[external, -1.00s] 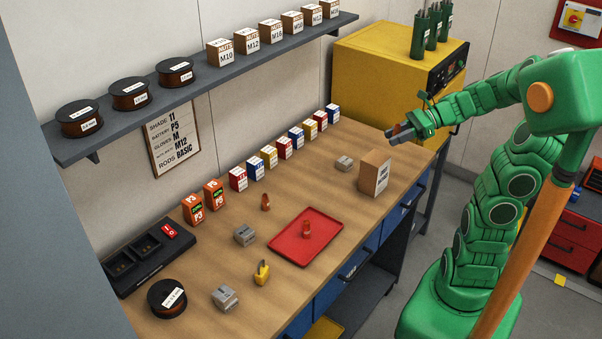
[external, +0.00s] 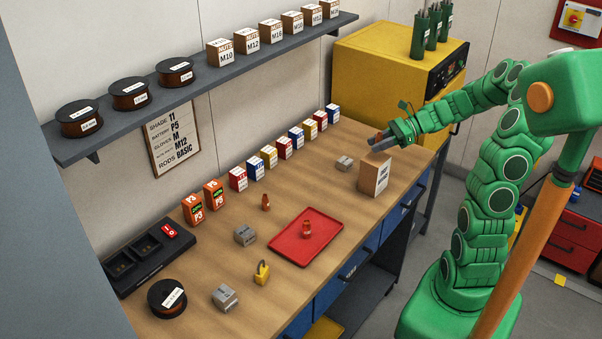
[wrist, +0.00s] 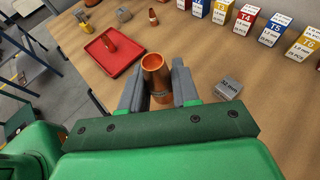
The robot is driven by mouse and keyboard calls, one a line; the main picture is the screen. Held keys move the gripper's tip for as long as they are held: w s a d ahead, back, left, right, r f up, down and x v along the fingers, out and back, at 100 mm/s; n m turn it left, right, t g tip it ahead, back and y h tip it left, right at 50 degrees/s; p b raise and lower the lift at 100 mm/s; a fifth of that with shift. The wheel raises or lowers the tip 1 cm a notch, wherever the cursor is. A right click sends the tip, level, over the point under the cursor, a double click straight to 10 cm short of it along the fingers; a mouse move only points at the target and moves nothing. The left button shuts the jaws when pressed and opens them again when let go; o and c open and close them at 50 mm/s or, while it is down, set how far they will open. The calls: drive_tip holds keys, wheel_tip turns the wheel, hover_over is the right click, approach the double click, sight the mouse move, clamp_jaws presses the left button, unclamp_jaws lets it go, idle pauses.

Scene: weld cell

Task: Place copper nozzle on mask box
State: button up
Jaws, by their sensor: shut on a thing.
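My gripper (external: 380,143) is shut on a copper nozzle, which shows upright between the grey fingers in the wrist view as a copper nozzle (wrist: 156,76). In the external view the gripper is just above the cardboard mask box (external: 374,174), which stands on the bench near its right end. I cannot tell whether the nozzle touches the box top. The box is not clearly visible in the wrist view, where the gripper covers the lower part.
A grey block (external: 344,163) lies left of the box. Small coloured boxes (external: 284,148) line the wall. A yellow cabinet (external: 376,75) stands behind.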

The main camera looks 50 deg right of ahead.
drive_tip(key=shift+f, duration=1.6)
drive_tip(key=shift+f, duration=0.1)
drive_tip(key=o, duration=1)
drive_tip(key=shift+o, duration=0.2)
